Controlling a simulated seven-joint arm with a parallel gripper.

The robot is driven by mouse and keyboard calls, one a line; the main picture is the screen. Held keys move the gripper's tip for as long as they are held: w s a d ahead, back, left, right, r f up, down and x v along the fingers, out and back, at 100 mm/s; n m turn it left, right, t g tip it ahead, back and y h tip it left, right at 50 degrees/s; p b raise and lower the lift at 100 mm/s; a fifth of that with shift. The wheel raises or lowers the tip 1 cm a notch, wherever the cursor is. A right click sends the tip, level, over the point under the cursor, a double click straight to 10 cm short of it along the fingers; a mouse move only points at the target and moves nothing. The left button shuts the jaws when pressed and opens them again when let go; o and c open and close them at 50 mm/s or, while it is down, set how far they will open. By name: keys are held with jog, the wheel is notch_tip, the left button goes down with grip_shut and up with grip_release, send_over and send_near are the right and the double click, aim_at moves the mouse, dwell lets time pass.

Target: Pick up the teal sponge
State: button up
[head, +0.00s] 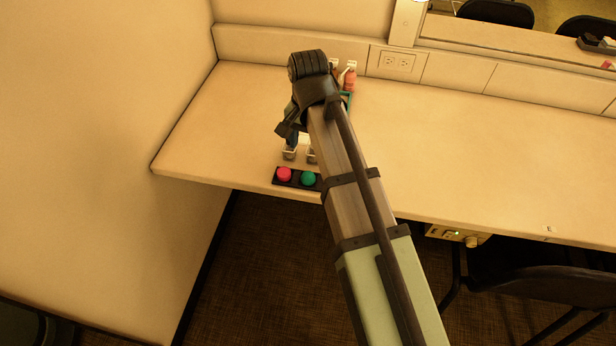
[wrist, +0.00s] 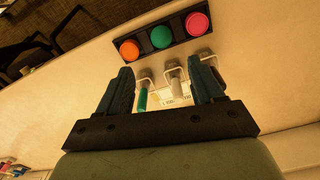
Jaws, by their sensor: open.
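The teal sponge (head: 309,178) looks like a round green-teal ball. It sits in the dark tray (head: 297,187) near the counter's front edge, between a pink ball (head: 284,174) and an orange one that my arm hides in the head view. In the wrist view the teal sponge (wrist: 161,37) is in the middle of the row, beyond my fingertips. My gripper (wrist: 161,68) is open, with its two fingers apart and neither touching the sponge. In the head view my gripper (head: 291,141) is over the counter behind the tray, partly hidden by my arm.
A small white holder (wrist: 174,82) with a green tube (wrist: 142,99) and a pale one stands between my fingers and the tray. The counter (head: 430,150) to the right is clear. A chair (head: 545,285) is in front.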

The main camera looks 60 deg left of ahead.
aim_at(307, 176)
jog(key=shift+s+f, duration=0.15)
jog(key=shift+f, duration=5.95)
jog(key=c, duration=1.1)
